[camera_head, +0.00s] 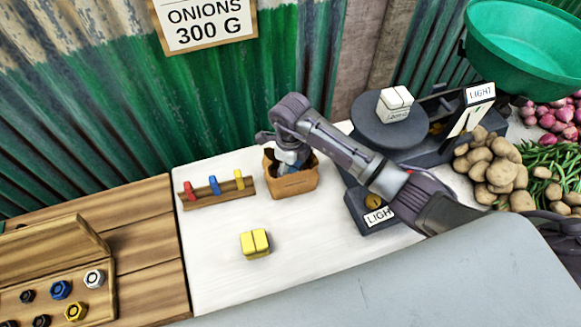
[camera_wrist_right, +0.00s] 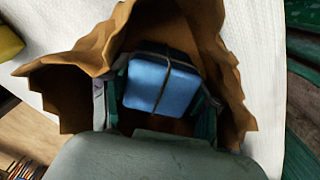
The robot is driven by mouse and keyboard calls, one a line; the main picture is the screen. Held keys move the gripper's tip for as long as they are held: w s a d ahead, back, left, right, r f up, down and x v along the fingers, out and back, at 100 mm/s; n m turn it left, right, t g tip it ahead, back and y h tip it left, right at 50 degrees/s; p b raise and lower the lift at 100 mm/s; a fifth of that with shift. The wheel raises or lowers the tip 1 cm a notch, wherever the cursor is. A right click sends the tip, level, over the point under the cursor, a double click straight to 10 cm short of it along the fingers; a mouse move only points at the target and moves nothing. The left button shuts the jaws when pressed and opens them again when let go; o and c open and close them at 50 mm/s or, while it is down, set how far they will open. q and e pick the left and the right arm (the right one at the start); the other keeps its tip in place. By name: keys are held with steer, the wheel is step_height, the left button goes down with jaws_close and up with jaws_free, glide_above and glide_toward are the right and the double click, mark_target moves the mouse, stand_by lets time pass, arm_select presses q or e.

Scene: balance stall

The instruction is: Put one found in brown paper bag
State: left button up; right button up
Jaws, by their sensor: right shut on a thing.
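The brown paper bag (camera_head: 294,184) stands open on the white table top. It also shows in the right wrist view (camera_wrist_right: 236,95), with its torn-looking rim around my gripper. My right gripper (camera_wrist_right: 160,95) reaches down into the bag mouth and is shut on a blue block (camera_wrist_right: 150,88) tied with a dark string. The block is inside the bag's opening; whether it touches the bottom is hidden. In the head view the right gripper (camera_head: 291,160) partly hides the bag's inside. My left gripper is not in view.
A yellow block (camera_head: 255,243) lies in front of the bag. A wooden rack (camera_head: 218,192) with red, blue and yellow pieces stands left. A scale with a round plate (camera_head: 374,132) bearing a white block (camera_head: 395,104) stands right, near potatoes (camera_head: 490,165).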

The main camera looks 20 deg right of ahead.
steer(key=shift+f, duration=0.3)
steer(key=o, duration=1.1)
steer(key=shift+o, duration=0.2)
steer(key=shift+r, duration=0.65)
step_height(320, 180, up, 11)
steer(key=shift+b, duration=0.8)
